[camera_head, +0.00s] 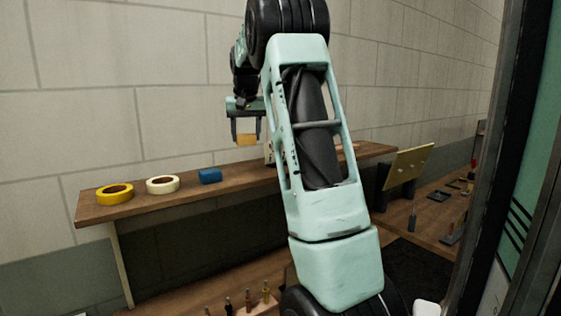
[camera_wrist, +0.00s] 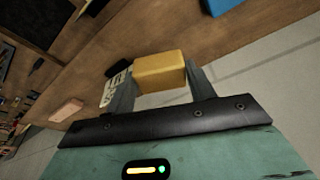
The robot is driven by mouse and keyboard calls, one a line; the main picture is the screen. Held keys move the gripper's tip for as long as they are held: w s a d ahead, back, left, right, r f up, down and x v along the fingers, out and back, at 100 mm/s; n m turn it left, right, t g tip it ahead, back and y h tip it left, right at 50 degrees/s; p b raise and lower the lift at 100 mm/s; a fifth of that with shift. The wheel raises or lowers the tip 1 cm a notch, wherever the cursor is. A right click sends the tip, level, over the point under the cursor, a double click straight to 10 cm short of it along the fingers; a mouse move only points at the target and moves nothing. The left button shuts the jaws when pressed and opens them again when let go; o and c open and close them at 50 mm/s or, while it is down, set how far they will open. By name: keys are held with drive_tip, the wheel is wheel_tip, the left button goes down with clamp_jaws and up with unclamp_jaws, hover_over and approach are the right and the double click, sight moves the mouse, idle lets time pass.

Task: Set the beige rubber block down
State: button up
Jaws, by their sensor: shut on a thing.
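The beige rubber block (camera_head: 246,140) shows as a small yellowish-tan block between the fingers of my gripper (camera_head: 247,132) in the head view. It also shows in the wrist view (camera_wrist: 160,73), with one finger on each side of it. My gripper (camera_wrist: 158,88) is shut on the block. In the head view the block is held above the wooden shelf, apart from it, in front of the pale wall. Part of the shelf behind my arm is hidden.
On the wooden shelf (camera_head: 135,216) are a yellow tape roll (camera_head: 115,194), a cream tape roll (camera_head: 163,185) and a blue block (camera_head: 210,176). A tilted yellowish board (camera_head: 408,166) and several tools stand at the right. A pinkish block (camera_wrist: 67,109) lies left in the wrist view.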

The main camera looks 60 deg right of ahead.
sight(248, 174)
wheel_tip(248, 174, down, 10)
drive_tip(key=p, duration=0.3)
drive_tip(key=shift+d, duration=0.1)
drive_tip(key=o, duration=0.9)
drive_tip(key=shift+r, duration=0.1)
drive_tip(key=b+v, duration=0.3)
drive_tip(key=v, duration=0.9)
